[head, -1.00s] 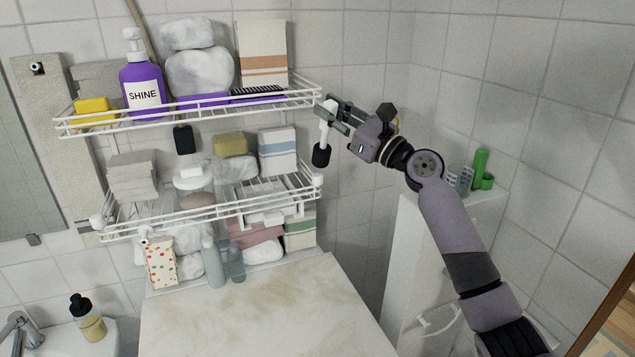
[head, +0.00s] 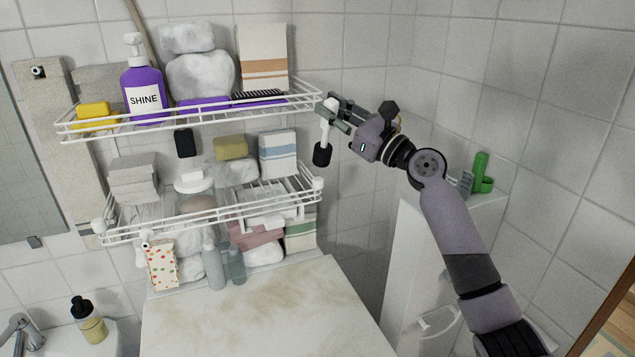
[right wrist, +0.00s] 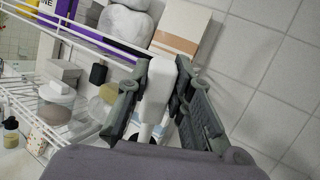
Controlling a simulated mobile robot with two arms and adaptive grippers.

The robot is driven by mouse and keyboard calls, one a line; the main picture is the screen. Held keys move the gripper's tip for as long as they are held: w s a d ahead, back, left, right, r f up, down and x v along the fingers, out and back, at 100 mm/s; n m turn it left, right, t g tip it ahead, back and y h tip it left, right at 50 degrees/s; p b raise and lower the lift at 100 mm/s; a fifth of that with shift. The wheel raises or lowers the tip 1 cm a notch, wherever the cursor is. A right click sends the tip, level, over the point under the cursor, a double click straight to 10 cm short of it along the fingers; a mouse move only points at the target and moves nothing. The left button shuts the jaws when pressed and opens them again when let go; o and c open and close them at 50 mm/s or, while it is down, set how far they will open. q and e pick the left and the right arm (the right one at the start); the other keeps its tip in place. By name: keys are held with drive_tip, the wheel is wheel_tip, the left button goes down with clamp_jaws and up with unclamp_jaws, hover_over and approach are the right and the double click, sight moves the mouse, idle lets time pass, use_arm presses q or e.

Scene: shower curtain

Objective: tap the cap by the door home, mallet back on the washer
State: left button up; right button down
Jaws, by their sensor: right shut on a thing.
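My right gripper (head: 336,112) is beside the right end of the upper wire shelf and is shut on the mallet (head: 326,132). The mallet hangs roughly upright, with a white upper part between the fingers and a black lower end. In the right wrist view, the white part (right wrist: 160,82) sits between the fingers of the right gripper (right wrist: 165,85). A white round cap (head: 318,183) is at the lower shelf's right front corner, below the mallet and apart from it. Another white cap (head: 99,225) is at the left corner. The washer top (head: 265,310) is bare and stained. My left gripper is out of view.
The upper shelf (head: 200,119) and lower shelf (head: 215,212) hold bottles, boxes, towels and soaps. Several bottles and boxes stand at the washer's back edge. A narrow white cabinet (head: 420,235) with green items stands at the right. A sink is at lower left.

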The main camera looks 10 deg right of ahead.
wheel_tip(320, 180, up, 6)
drive_tip(key=s, duration=0.2)
drive_tip(key=shift+s+d, duration=0.15)
drive_tip(key=shift+d, duration=0.05)
drive_tip(key=shift+f, duration=0.15)
idle(0.4)
